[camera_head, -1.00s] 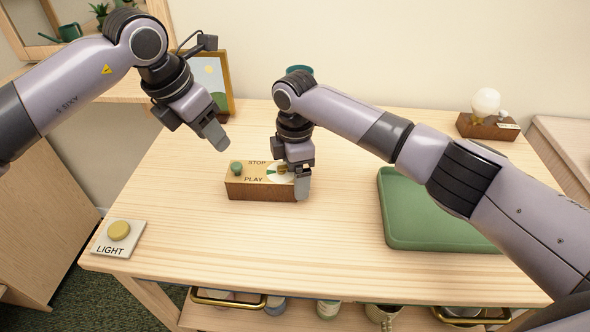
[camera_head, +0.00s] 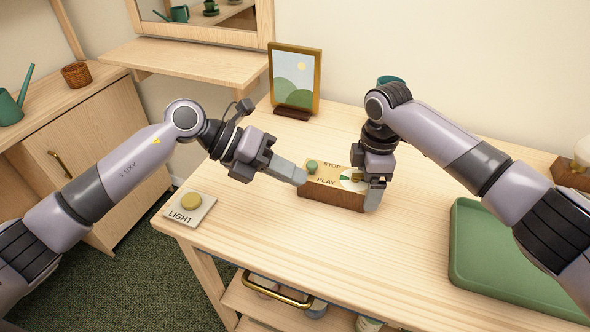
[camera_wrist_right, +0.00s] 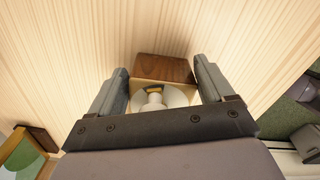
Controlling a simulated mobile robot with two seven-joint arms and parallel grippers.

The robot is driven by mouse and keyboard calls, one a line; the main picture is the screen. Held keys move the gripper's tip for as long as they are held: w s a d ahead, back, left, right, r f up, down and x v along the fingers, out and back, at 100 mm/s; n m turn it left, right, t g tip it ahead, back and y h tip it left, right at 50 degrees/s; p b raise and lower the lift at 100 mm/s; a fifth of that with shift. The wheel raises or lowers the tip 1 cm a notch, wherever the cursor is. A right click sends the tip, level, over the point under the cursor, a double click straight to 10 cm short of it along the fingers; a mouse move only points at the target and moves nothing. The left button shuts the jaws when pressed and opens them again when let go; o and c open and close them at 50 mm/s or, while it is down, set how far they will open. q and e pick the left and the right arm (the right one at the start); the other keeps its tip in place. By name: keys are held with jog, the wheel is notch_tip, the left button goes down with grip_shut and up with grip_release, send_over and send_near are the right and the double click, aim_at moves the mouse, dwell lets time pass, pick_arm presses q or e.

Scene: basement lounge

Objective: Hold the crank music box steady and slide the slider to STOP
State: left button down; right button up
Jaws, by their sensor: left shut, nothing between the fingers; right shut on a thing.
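The crank music box (camera_head: 331,199) is a small wooden box on the table, with STOP and PLAY lettered on its light top. A green knob (camera_head: 311,165) stands at the left end of the top, beside the lettering; I cannot tell its exact setting. My right gripper (camera_head: 374,195) is shut on the box's right end. In the right wrist view, the fingers flank the box (camera_wrist_right: 165,68) and its round white disc (camera_wrist_right: 157,97). My left gripper (camera_head: 301,177) is shut and empty, with its tips close by the box's left end; I cannot tell whether they touch it.
A LIGHT button (camera_head: 191,202) sits at the table's left corner. A green tray (camera_head: 500,260) lies to the right. A framed picture (camera_head: 296,78) stands behind. The table in front of the box is clear.

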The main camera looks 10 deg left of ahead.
pick_arm(q)
jog(key=s+a+f+n+t+h, duration=0.2)
jog(key=a+n+t, duration=0.3)
jog(key=a+n, duration=0.5)
jog(key=shift+s+a+t+h, duration=0.15)
jog(key=shift+a+t+h, duration=0.15)
jog(key=shift+h, duration=0.5)
jog(key=shift+f, duration=0.1)
send_near(312, 168)
jog(key=s+d, duration=0.2)
jog(key=d, duration=0.2)
jog(key=shift+w+d+f, duration=0.1)
jog(key=shift+w+d, duration=0.2)
jog(key=shift+w, duration=0.3)
jog(key=shift+w+d+f, duration=0.1)
jog(key=shift+w+d, duration=0.25)
jog(key=shift+w, duration=0.2)
jog(key=shift+w+d+f, duration=0.1)
jog(key=shift+w+d, duration=0.05)
jog(key=shift+w, duration=0.25)
jog(key=shift+w+d+f, duration=0.1)
jog(key=shift+w+d, duration=0.05)
jog(key=shift+w, duration=0.2)
jog(key=shift+w+d, duration=0.15)
jog(key=shift+w, duration=0.55)
jog(key=shift+w+d, duration=0.15)
jog(key=shift+w, duration=0.55)
pick_arm(e)
jog(key=shift+a, duration=0.1)
